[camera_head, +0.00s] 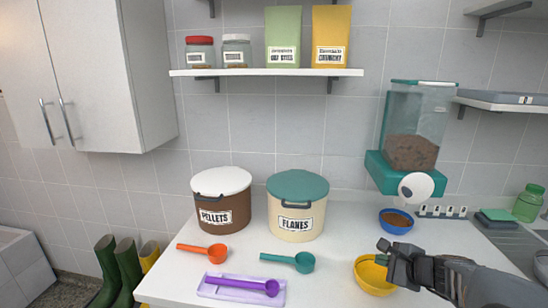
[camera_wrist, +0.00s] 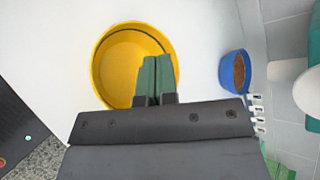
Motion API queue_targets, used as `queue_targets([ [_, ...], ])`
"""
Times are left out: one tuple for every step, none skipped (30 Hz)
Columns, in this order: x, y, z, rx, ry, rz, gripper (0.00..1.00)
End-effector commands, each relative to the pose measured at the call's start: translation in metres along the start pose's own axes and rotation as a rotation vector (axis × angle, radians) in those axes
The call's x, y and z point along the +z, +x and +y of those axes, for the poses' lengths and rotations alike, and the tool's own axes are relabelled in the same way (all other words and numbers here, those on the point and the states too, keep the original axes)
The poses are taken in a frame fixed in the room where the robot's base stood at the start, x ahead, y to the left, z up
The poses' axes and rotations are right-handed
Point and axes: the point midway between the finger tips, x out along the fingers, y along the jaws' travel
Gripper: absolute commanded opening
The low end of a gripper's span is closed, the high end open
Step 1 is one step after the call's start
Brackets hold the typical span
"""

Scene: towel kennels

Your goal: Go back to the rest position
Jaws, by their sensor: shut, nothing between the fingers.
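My gripper (camera_head: 382,253) is shut and empty, reaching in from the right in the head view. In the wrist view its closed fingers (camera_wrist: 154,80) show in front of the yellow bowl (camera_wrist: 103,68), covering part of its right side. The yellow bowl (camera_head: 372,278) stands on the white counter and looks empty in the wrist view. In the head view my gripper is at the bowl's upper right edge. I cannot tell whether the fingertips touch the bowl.
A blue bowl of brown food (camera_head: 396,222) stands behind my gripper, below the teal dispenser (camera_head: 416,125). The pellets bin (camera_head: 222,200), flakes bin (camera_head: 297,206), orange scoop (camera_head: 203,251), teal scoop (camera_head: 290,261) and purple scoop (camera_head: 245,285) occupy the counter's left and middle.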

Motion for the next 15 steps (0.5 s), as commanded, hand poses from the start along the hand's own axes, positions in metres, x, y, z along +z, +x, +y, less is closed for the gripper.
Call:
queue_targets([
  [0.018,-0.004,0.016,0.097,-0.14,-0.005,0.0],
  [0.025,-0.006,0.028,0.16,-0.228,-0.008,0.0],
  [0.035,-0.01,0.043,0.242,-0.349,-0.012,0.0],
  [0.041,-0.013,0.053,0.301,-0.439,-0.017,0.0],
  [0.047,-0.018,0.063,0.361,-0.532,-0.022,0.0],
  [0.054,-0.025,0.076,0.438,-0.653,-0.029,0.0],
  [0.059,-0.031,0.084,0.493,-0.743,-0.035,0.0],
  [0.062,-0.037,0.092,0.548,-0.834,-0.042,0.0],
  [0.067,-0.045,0.101,0.616,-0.952,-0.049,0.0],
  [0.071,-0.052,0.106,0.663,-1.038,-0.054,0.0],
  [0.073,-0.059,0.111,0.708,-1.121,-0.057,0.0],
  [0.077,-0.067,0.115,0.762,-1.229,-0.061,0.0],
  [0.08,-0.073,0.117,0.798,-1.304,-0.061,0.0],
  [0.083,-0.079,0.118,0.83,-1.376,-0.061,0.0],
  [0.089,-0.087,0.119,0.864,-1.468,-0.059,0.0],
])
